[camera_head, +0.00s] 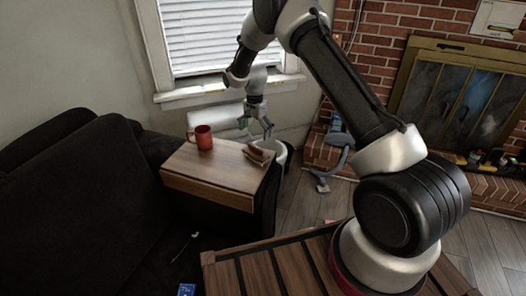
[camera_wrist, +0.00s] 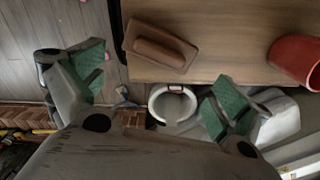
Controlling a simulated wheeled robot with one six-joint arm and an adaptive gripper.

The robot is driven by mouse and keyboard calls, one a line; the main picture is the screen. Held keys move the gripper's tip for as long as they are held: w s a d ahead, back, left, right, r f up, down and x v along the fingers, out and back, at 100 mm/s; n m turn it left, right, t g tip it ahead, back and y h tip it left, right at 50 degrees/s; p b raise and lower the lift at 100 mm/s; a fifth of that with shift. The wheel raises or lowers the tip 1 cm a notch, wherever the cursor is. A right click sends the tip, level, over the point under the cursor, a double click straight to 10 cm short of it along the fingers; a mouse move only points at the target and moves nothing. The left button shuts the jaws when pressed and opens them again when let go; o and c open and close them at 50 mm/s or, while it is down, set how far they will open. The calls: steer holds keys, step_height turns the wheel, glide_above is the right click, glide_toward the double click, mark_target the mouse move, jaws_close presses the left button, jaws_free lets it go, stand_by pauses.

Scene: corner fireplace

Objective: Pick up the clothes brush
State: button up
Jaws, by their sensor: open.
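The clothes brush is a brown wooden block with a raised rounded grip (camera_head: 258,154). It lies near the right end of the small wooden side table (camera_head: 205,170). In the wrist view the brush (camera_wrist: 160,46) lies close to the table's corner, clear of the fingers. My gripper (camera_head: 256,128) is open and empty, above and just beyond the brush in the head view. In the wrist view the green-padded fingers of my gripper (camera_wrist: 160,82) are spread wide, with the table edge and brush toward the top of the picture between them.
A red mug (camera_head: 203,139) stands on the same table, left of the brush; it also shows in the wrist view (camera_wrist: 297,60). A dark sofa (camera_head: 90,190) is on the left. A white round container (camera_wrist: 172,104) stands on the floor beyond the table. A brick fireplace (camera_head: 385,30) is at right.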

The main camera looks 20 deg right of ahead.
mark_target(255, 146)
steer(key=shift+m, duration=0.7)
steer(key=shift+f, duration=0.4)
steer(key=f, duration=0.7)
steer(key=shift+s+a, duration=0.1)
steer(key=shift+a, duration=0.1)
steer(key=c, duration=1.2)
steer(key=shift+r, duration=0.1)
